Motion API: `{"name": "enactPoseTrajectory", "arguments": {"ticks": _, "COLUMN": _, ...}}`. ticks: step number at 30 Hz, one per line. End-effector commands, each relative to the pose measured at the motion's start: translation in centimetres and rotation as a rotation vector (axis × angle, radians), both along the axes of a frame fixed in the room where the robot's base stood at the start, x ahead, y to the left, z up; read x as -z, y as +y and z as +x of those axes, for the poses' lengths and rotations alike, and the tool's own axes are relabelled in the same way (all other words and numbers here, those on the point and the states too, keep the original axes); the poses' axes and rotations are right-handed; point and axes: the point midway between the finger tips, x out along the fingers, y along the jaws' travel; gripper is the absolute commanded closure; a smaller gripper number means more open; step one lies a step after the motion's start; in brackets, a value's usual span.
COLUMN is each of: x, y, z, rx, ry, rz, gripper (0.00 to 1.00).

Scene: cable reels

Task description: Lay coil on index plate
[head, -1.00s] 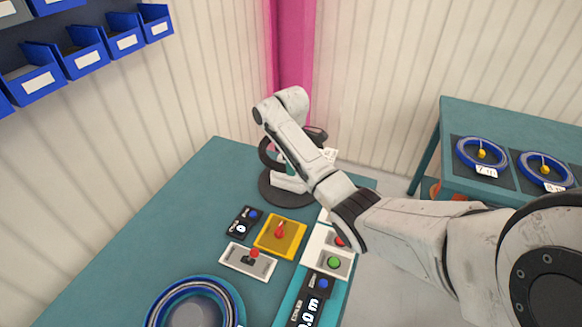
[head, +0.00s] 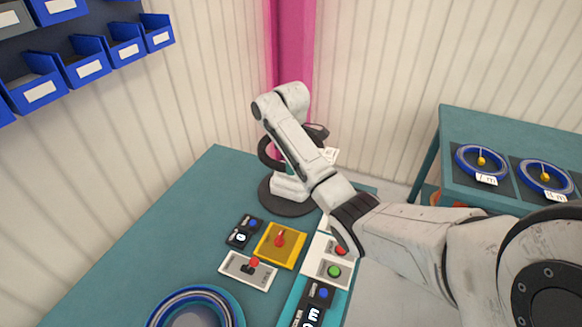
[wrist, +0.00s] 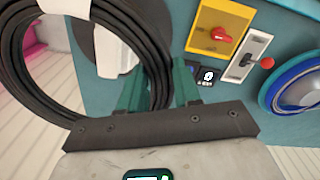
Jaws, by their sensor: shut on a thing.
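My gripper (wrist: 158,90) is shut on a coil of black cable (wrist: 152,42), with its teal fingers on either side of the coil's right part. The coil stands on edge to the camera at left in the wrist view. In the head view the coil (head: 267,154) hangs above a dark round disc (head: 272,201) at the table's far corner. My arm hides part of the coil and the fingers there. A white part (head: 290,187) stands at the disc. Dark square plates (head: 456,183) with blue coils lie on the right table. I cannot tell which is the index plate.
The teal table (head: 170,215) carries a yellow red-knobbed switch box (head: 289,255), a lever panel (head: 240,272), a small display (head: 238,237), red and green buttons (head: 334,271) and a blue-rimmed reel (head: 165,305). Blue bins (head: 85,66) hang at upper left. The table's left side is clear.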

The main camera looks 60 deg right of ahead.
Motion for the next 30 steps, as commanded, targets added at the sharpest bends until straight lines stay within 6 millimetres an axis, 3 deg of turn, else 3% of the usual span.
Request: {"name": "enactPoseTrajectory", "arguments": {"ticks": 30, "x": -8.0, "y": -0.1, "z": 0.0, "rx": 0.0, "ry": -0.002, "rz": -0.004, "gripper": 1.0}}
